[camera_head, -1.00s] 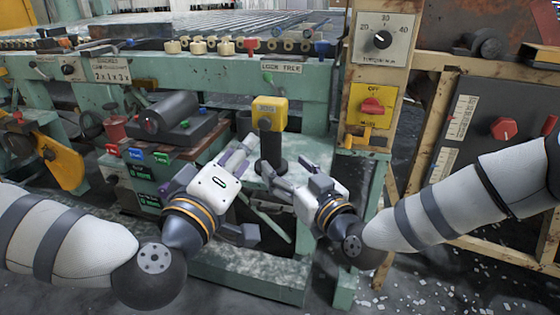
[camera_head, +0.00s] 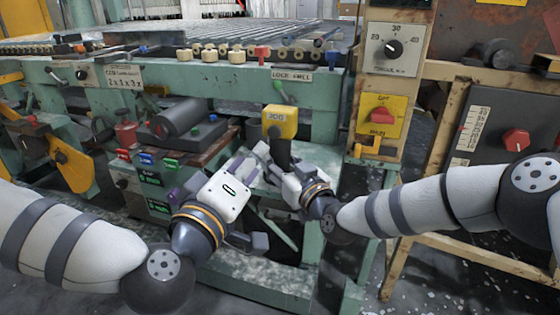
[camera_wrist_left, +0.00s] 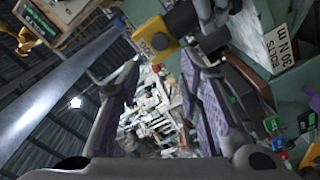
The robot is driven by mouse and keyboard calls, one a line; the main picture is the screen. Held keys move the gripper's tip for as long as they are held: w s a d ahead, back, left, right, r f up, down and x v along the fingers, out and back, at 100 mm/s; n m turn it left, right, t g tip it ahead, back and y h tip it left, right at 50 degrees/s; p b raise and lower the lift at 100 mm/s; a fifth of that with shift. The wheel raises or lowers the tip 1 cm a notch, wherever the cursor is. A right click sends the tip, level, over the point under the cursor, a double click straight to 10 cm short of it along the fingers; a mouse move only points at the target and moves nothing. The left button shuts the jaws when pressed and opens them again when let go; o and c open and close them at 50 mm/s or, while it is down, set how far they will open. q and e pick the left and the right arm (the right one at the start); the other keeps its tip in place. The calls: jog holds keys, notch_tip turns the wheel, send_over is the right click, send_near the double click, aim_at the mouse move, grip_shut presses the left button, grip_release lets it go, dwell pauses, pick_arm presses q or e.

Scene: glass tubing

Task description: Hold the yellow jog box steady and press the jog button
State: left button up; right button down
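The yellow jog box (camera_head: 279,122) sits on top of a dark post (camera_head: 282,153) in the middle of the head view. Its upper face carries dark lettering. My right gripper (camera_head: 266,163) is just below the box, close to the post; its fingers look apart, and I cannot tell whether they touch the post. My left gripper (camera_head: 207,168) is lower left of the box, apart from it. The left wrist view shows its two purple-padded fingers (camera_wrist_left: 160,95) spread with nothing between them, and the yellow box (camera_wrist_left: 155,39) beyond. The jog button is not clearly visible.
A panel with a red knob (camera_head: 379,116) and a dial (camera_head: 394,47) stands right of the box. A grey motor-like cylinder (camera_head: 178,116) and coloured buttons (camera_head: 146,159) lie left. The green roller-table frame (camera_head: 210,78) runs behind.

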pick_arm(q)
grip_shut()
dwell(1.1)
